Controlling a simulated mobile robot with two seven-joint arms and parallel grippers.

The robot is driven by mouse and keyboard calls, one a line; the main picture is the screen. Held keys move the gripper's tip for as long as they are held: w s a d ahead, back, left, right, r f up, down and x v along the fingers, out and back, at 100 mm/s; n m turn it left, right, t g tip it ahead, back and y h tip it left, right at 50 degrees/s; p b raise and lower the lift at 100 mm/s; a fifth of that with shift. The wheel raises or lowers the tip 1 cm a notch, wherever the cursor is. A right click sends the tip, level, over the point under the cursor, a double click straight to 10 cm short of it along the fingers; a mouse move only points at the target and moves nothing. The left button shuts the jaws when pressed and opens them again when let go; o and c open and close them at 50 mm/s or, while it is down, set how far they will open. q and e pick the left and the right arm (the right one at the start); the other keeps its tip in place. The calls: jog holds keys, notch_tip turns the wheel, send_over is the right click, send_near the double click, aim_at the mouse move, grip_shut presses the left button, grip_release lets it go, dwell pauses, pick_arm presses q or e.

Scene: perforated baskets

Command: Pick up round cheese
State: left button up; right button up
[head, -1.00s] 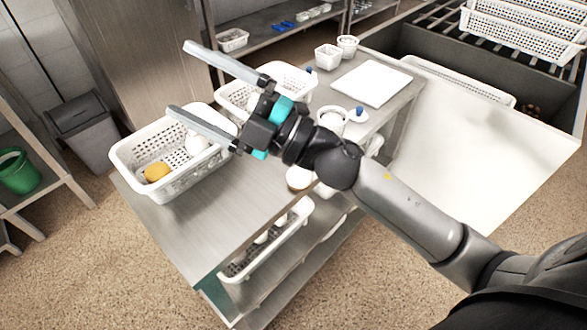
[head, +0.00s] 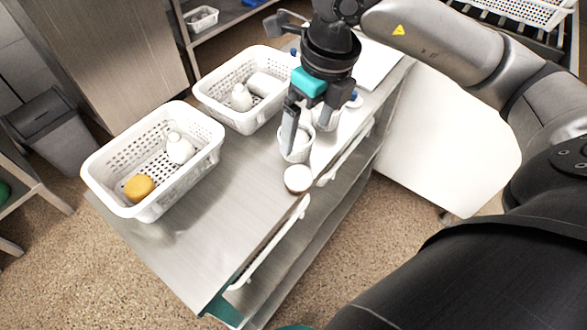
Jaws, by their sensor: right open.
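A small round pale piece with a tan side (head: 298,179), probably the round cheese, lies on the steel table near its right edge. A yellow-orange rounded piece (head: 138,187) lies in the near left basket; I cannot tell for certain which is the cheese. My right gripper (head: 290,125) is open and empty, above the table. One dark finger points down in front of a white cup, a little above the pale piece in the picture and apart from it. The other finger is partly hidden behind the wrist. My left gripper is not in view.
The perforated near basket (head: 152,215) also holds a white bottle (head: 179,148). A second basket (head: 212,108) behind it holds white items. A white cup (head: 294,152) stands by the pale piece. The steel tabletop (head: 222,215) is clear at the front.

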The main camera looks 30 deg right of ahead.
jog(key=b, duration=0.2)
send_over(299, 174)
jog(key=f, duration=0.9)
jog(key=shift+s+d+f, duration=0.25)
jog(key=shift+s+f, duration=0.05)
jog(key=f, duration=0.3)
jog(key=f+b, duration=0.1)
jog(key=shift+w+a+f, duration=0.1)
jog(key=shift+a+f, duration=0.15)
jog(key=shift+f, duration=0.15)
jog(key=shift+w+f, duration=0.1)
jog(key=shift+f, duration=0.2)
jog(key=c, duration=0.5)
jog(key=shift+r, duration=0.1)
jog(key=c, duration=1)
